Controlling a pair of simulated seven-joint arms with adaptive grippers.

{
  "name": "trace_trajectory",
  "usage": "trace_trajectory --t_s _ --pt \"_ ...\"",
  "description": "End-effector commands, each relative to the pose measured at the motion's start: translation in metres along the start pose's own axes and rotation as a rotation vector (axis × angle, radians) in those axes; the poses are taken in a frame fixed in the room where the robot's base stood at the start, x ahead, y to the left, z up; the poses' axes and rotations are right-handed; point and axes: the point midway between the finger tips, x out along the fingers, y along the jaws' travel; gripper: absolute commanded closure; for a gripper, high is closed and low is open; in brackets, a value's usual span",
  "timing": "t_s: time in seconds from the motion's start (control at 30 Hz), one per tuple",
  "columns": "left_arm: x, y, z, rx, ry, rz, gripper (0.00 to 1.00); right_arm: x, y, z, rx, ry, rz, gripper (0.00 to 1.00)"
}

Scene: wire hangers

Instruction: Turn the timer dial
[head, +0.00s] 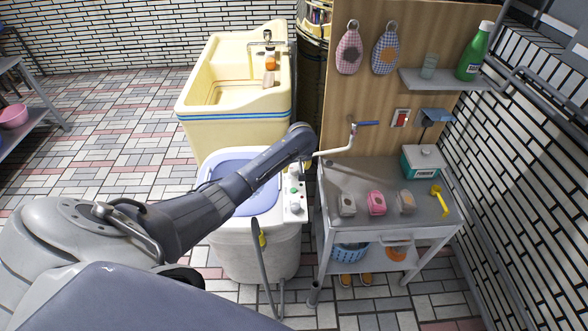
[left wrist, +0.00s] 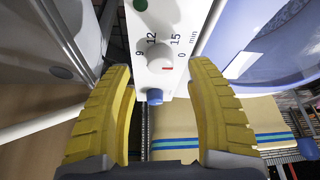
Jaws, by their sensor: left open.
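The timer dial (left wrist: 165,52) is a round white knob on the washing machine's white control panel (left wrist: 160,15). The numbers 9, 12, 15 and 0 and the word "min" are printed around it, and a short red mark shows on its lower side, near the 0. My left gripper (left wrist: 160,67) is open, with one yellow finger on each side of the panel and the dial between the tips; contact cannot be told. In the head view my left gripper (head: 306,164) is over the panel's far end, and my arm largely hides the dial. My right gripper is not in view.
The panel also carries a green button (left wrist: 140,5) and a blue button (left wrist: 154,96), close to the dial. The washing machine (head: 255,250) stands between a yellow sink (head: 235,135) and a grey metal table (head: 375,180). A tap (head: 350,140) is near the gripper.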

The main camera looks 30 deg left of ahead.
Motion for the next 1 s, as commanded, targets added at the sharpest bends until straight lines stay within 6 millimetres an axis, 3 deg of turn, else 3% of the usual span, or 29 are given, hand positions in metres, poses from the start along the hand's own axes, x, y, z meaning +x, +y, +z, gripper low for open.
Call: trace_trajectory --t_s 0.1,0.4,0.87,1.0 --pt "0.016 -0.001 -0.001 0.0 0.001 -0.003 0.44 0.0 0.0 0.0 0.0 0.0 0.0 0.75" --pt "0.036 -0.001 0.0 0.0 0.0 -0.002 0.44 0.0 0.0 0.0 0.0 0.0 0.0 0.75" --pt "0.04 -0.001 -0.001 0.001 0.001 -0.001 0.44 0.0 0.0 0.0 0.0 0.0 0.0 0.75" --pt "0.04 -0.001 -0.001 0.001 0.001 -0.001 0.6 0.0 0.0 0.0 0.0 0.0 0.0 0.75"
